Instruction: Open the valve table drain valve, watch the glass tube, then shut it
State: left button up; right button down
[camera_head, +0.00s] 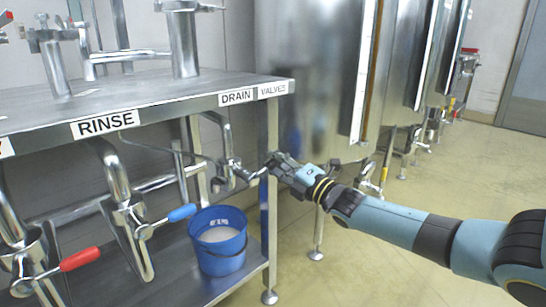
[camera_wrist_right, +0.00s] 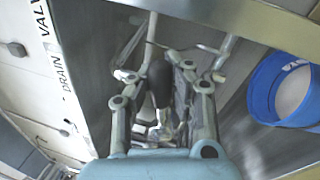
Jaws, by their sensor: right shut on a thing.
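The drain valve (camera_head: 228,176) sits on a metal pipe under the table edge marked "DRAIN VALVES". My right gripper (camera_head: 270,165) reaches in from the right and is shut on the valve's handle. In the right wrist view the dark handle (camera_wrist_right: 158,84) lies between the fingers of the right gripper (camera_wrist_right: 160,75). The gripper hides part of the handle, so its exact angle is hard to tell. A tall narrow glass tube (camera_head: 365,72) with a white strip runs up the steel tank; its liquid level is not clear. My left gripper is not in view.
A blue bucket (camera_head: 222,262) holding whitish liquid stands on the lower shelf; it also shows in the right wrist view (camera_wrist_right: 262,88). A blue-handled valve (camera_head: 180,214) and red-handled valve (camera_head: 80,259) are at the left. A table leg (camera_head: 271,215) stands close below my gripper. Floor at right is open.

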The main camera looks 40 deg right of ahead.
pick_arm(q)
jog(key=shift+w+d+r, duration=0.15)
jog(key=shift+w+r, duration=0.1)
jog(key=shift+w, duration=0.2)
pick_arm(e)
notch_tip(320, 180, down, 3)
jog(key=m+h, duration=0.1)
jog(key=m, duration=0.2)
jog(key=shift+s+d+r, duration=0.1)
jog(key=shift+s+r, duration=0.05)
jog(key=shift+m, duration=0.3)
jog(key=c, duration=1.2)
grip_release()
jog(key=shift+d+r, duration=0.1)
jog(key=shift+r, duration=0.05)
jog(key=shift+o, duration=0.2)
jog(key=shift+r, duration=0.1)
jog(key=s+f, duration=0.2)
jog(key=s, duration=0.9)
jog(key=shift+s+d+f, duration=0.2)
jog(key=shift+s+d, duration=0.15)
jog(key=shift+d, duration=0.05)
